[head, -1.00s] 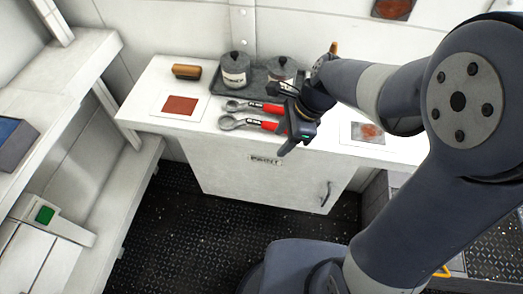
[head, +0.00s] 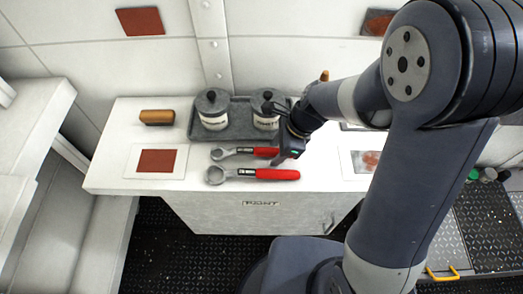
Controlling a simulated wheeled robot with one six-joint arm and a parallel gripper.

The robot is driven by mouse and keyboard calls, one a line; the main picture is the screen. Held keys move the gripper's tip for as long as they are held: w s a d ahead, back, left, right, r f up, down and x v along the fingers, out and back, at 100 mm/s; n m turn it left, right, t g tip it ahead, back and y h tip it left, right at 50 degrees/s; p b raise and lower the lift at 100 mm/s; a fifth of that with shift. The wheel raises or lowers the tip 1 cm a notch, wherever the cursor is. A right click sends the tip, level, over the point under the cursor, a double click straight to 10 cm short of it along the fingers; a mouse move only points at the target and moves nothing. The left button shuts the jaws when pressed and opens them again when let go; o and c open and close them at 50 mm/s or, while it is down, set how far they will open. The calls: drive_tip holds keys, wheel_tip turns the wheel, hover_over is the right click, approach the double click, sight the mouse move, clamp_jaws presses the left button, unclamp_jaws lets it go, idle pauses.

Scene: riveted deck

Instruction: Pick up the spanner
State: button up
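Two spanners with grey ring heads and red handles lie side by side on the white bench top (head: 110,172). The nearer spanner (head: 270,174) is in full view. The farther spanner (head: 262,152) has its handle end hidden by my gripper (head: 286,152). My gripper is at that handle end, pointing down, beyond the nearer spanner's handle. Its fingers are mostly hidden, so I cannot tell if they are open, or touch or hold the farther spanner.
A dark tray (head: 240,131) with two lidded pots, a left pot (head: 212,110) and a right pot (head: 266,112), stands behind the spanners. A brush (head: 157,117) and a rust-red sample card (head: 157,160) lie left. Another card (head: 367,161) lies right.

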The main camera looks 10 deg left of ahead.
clamp_jaws()
idle(0.3)
wheel_tip(320, 180, up, 10)
drive_tip(key=c, duration=0.5)
unclamp_jaws()
clamp_jaws()
